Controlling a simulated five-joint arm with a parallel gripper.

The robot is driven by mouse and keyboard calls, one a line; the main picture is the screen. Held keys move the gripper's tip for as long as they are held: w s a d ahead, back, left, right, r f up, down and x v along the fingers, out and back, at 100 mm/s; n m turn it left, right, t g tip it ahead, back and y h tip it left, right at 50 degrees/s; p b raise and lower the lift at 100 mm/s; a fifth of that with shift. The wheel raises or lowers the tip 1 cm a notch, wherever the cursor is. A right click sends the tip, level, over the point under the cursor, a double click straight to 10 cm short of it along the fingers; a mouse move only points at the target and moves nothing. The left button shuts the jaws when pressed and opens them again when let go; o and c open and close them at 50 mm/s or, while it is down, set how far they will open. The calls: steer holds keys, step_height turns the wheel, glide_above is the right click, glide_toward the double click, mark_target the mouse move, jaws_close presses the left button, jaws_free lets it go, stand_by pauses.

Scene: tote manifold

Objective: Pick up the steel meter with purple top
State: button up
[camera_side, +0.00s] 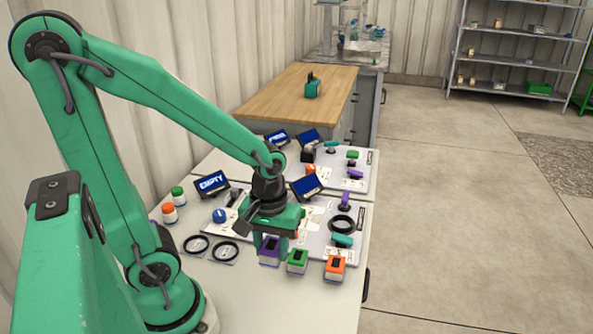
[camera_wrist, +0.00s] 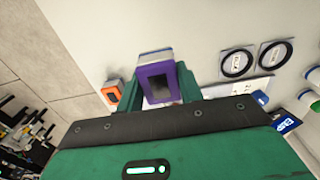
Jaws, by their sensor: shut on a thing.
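The steel meter with a purple top (camera_wrist: 157,84) sits between the green fingers of my gripper (camera_wrist: 160,88) in the wrist view, its dark screen facing the camera. In the side view the purple-topped meter (camera_side: 269,251) is at the table's front, below my gripper (camera_side: 272,243), which is shut on it. I cannot tell whether its base touches the table. A green-topped meter (camera_side: 297,261) and an orange-topped meter (camera_side: 334,268) stand to its right. The orange one also shows in the wrist view (camera_wrist: 112,93).
Two black rings (camera_side: 210,248) lie left of the meter. White bottles with orange (camera_side: 169,212) and green caps (camera_side: 178,196) stand near the wall. Panels with valves, a black handwheel (camera_side: 342,224) and tilted displays (camera_side: 307,187) lie behind. The table's front-left surface is clear.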

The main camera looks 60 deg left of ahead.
steer(key=shift+s+d+r, duration=0.1)
steer(key=shift+d+r, duration=0.3)
steer(key=shift+d, duration=0.2)
steer(key=shift+s+d+r, duration=0.1)
steer(key=shift+d+r, duration=0.25)
steer(key=shift+d, duration=0.25)
steer(key=shift+w+a, duration=0.1)
steer(key=shift+w+a, duration=0.35)
steer(key=shift+w, duration=0.15)
steer(key=w+a, duration=0.8)
steer(key=a, duration=0.4)
steer(key=a+f, duration=0.1)
steer(key=a, duration=1.7)
steer(key=shift+f, duration=0.2)
steer(key=shift+f, duration=0.2)
steer(key=shift+f, duration=3.75)
